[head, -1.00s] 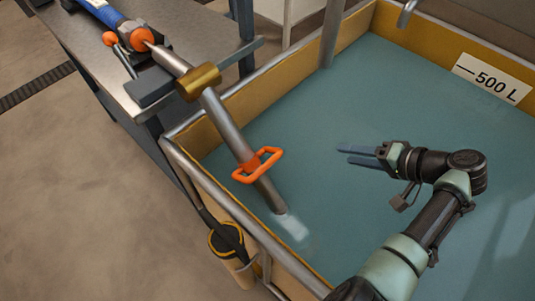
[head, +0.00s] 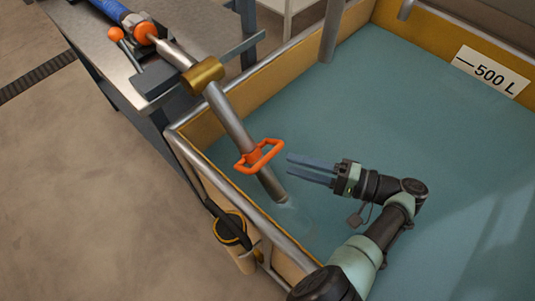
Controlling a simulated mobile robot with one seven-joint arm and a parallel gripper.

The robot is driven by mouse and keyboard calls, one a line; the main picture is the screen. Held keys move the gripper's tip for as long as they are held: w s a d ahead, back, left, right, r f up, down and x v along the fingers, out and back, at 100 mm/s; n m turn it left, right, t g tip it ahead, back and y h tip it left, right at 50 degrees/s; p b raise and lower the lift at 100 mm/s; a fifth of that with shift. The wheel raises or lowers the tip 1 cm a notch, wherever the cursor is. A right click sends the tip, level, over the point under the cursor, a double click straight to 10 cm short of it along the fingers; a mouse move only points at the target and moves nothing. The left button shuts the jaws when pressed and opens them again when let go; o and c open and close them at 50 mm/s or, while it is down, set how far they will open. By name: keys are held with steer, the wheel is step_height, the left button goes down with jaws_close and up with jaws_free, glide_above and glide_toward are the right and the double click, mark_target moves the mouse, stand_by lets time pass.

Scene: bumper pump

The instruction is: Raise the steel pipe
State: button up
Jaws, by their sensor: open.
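The steel pipe (head: 228,112) slants down from a brass joint (head: 203,74) at the tank's rim, and its lower end meets the blue-green liquid. An orange handle (head: 259,156) is fixed around the pipe's lower part. My gripper (head: 298,168) is just right of the orange handle, its two long blue fingers pointing left toward the pipe with a gap between them. It is open and empty. I cannot tell whether a fingertip is level with the handle.
The tank (head: 180,125) has yellow walls and a metal rail, with a "500 L" sign (head: 491,71) at the back. A grey bench (head: 100,50) with a blue hose (head: 110,10) and an orange-knobbed lever (head: 116,34) stands left. A yellow-black canister (head: 232,230) hangs outside the rail.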

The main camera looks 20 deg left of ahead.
mark_target(268, 156)
steer(key=a, duration=0.5)
steer(key=a+p, duration=0.1)
steer(key=a, duration=0.1)
steer(key=shift+s+a+f, duration=0.15)
steer(key=shift+a+f, duration=0.05)
steer(key=shift+f, duration=0.15)
jaws_close()
stand_by(1.0)
